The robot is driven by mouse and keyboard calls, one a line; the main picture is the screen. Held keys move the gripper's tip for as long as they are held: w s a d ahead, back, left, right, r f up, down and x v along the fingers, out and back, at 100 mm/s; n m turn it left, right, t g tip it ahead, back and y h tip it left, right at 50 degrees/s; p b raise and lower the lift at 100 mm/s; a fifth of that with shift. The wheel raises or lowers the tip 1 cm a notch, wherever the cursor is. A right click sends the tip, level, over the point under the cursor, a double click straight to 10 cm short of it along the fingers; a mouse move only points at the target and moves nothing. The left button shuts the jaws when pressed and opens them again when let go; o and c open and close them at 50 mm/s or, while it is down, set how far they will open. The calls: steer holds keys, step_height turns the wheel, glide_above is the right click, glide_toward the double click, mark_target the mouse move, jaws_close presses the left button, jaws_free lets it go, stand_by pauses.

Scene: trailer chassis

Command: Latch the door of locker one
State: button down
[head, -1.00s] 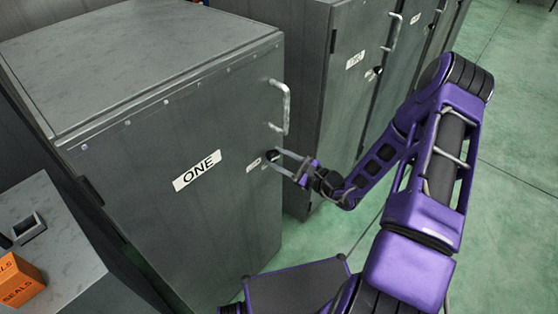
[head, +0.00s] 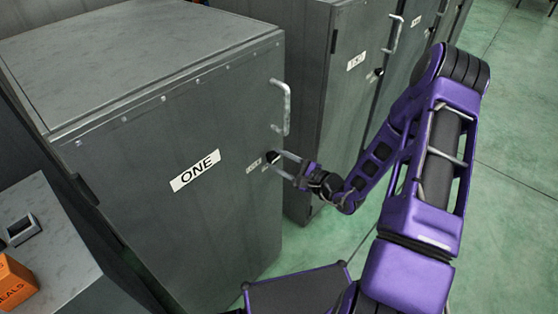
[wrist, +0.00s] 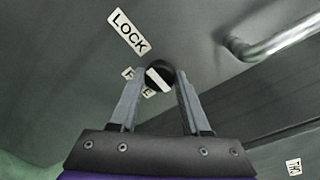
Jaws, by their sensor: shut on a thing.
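The door of locker one (head: 150,215) is a grey panel with a white ONE label (head: 195,171); it looks closed in the head view. A round black latch knob (wrist: 159,74) with a white bar across it is near the door's right edge. My gripper (head: 274,162) has its fingers on both sides of the knob and is shut on it; it also shows in the wrist view (wrist: 160,82). A LOCK label (wrist: 128,32) is above left of the knob in the wrist view. A second label, probably FREE (wrist: 129,73), is partly hidden by a finger and the knob.
A metal bar handle (head: 286,107) is above the knob on the same door. More grey lockers (head: 345,110) stand to the right, with green floor (head: 510,190) beyond. A grey cabinet (head: 60,245) at the lower left bears an orange box (head: 14,285).

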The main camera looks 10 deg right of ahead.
steer(key=shift+c, duration=1.9)
jaws_free()
steer(key=shift+s, duration=0.1)
steer(key=v, duration=1.7)
steer(key=shift+p, duration=0.3)
steer(key=shift+d, duration=0.1)
